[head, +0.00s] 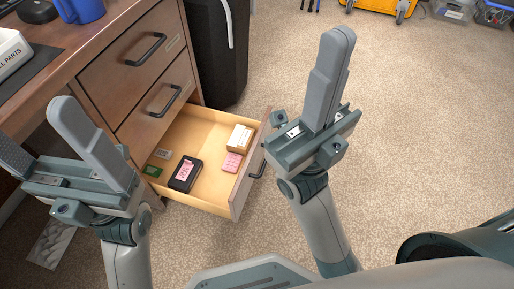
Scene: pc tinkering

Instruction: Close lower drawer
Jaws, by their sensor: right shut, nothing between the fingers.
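The lower drawer (216,125) of the wooden desk is pulled out, and its front panel (247,178) with a dark handle (258,169) faces right. Inside lie a black box (184,175), a small tan box (240,138), a pink item (232,162) and a green card (152,171). My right gripper (338,42) is shut and empty, to the right of the drawer front and apart from it. My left gripper (42,138) is open and empty, left of the drawer and in front of the desk; its two fingers are spread wide.
Two shut drawers with dark handles (147,50) are above the open one. A black case (215,48) stands behind the desk. An orange toolbox (378,5) and parts boxes (492,14) are at the back right. Carpet (430,130) to the right is clear.

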